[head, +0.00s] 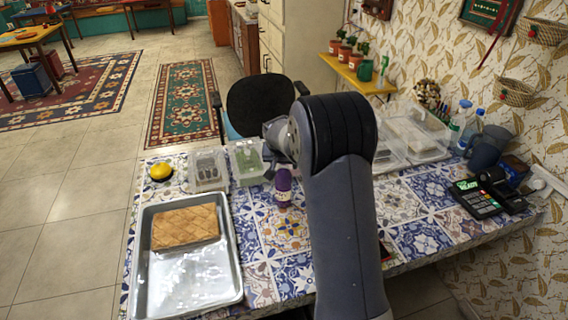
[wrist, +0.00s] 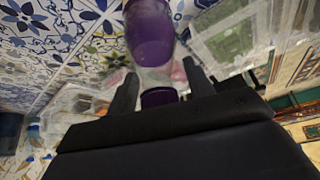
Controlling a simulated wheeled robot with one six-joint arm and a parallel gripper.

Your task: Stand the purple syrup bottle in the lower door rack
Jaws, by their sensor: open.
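The purple syrup bottle (head: 284,190) stands upright on the blue-tiled table, with a pale label round its middle. In the wrist view the bottle (wrist: 151,38) shows its purple body ahead of my gripper, and its purple top (wrist: 158,97) appears between the fingers. My gripper (wrist: 160,88) is open, with one dark finger on each side of the bottle's top; I cannot tell whether either touches it. In the head view my arm partly hides the gripper, which is at the bottle's upper end. No door rack is in view.
A metal tray (head: 152,298) with a brown slab (head: 185,228) lies left of the bottle. Clear containers (head: 208,172) and a yellow object (head: 160,171) stand behind it. A card terminal (head: 476,198) and bottles (head: 468,130) are at the right. A black chair (head: 258,105) stands beyond the table.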

